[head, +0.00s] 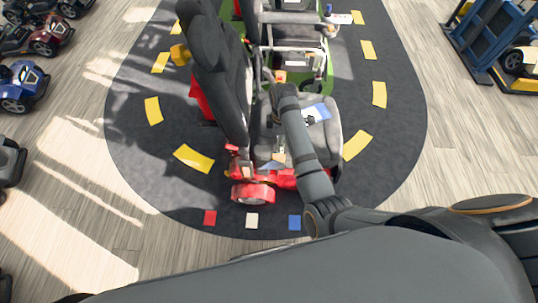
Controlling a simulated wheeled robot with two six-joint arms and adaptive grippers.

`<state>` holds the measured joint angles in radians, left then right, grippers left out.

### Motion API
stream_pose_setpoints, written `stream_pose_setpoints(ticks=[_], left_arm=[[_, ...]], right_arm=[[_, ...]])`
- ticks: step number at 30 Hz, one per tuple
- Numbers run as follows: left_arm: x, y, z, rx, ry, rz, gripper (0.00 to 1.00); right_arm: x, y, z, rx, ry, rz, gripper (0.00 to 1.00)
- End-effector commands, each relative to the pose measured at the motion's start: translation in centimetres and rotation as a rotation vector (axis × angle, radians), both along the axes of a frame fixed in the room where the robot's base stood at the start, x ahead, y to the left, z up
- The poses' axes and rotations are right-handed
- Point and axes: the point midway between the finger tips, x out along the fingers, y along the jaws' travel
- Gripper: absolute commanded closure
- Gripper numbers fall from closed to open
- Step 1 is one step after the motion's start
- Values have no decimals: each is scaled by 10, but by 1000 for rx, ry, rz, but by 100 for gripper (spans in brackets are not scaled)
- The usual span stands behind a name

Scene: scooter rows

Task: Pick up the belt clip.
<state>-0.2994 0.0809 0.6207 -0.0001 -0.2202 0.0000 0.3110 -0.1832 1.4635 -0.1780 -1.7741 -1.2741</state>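I cannot pick out the belt clip for certain. A small dark item (310,120) lies by a blue and white card (317,112) on the grey seat (328,133) of the near red scooter (253,193); it is too small to identify. My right arm comes in from the lower right and reaches over this seat. Its forearm covers part of the seat, and the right gripper's fingers cannot be made out. Small pale and tan shapes (278,156) show left of the forearm, too unclear to name. My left gripper is not in view.
A second scooter (290,35) stands close behind, with an orange item (280,77) near its base. The tall dark seat back (222,75) rises left of the seat. Small vehicles (22,87) line the left edge; a blue rack (483,40) stands at right. Dark floor flanks the scooter.

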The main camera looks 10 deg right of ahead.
Motion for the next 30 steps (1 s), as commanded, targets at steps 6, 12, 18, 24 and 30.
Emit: stream_pose_setpoints(ticks=[6, 12, 18, 24, 30], left_arm=[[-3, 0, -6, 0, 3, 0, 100], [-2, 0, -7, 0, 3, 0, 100], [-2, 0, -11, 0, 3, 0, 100], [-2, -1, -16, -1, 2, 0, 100], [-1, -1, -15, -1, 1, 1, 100]], right_arm=[[-1, 0, -39, -1, 5, -1, 53], [-1, 0, -53, 0, 2, -3, 53], [-2, 3, -75, -1, 5, -2, 53], [-2, 4, -102, -1, 3, -3, 53], [-1, 4, -105, 0, 1, -4, 53]])
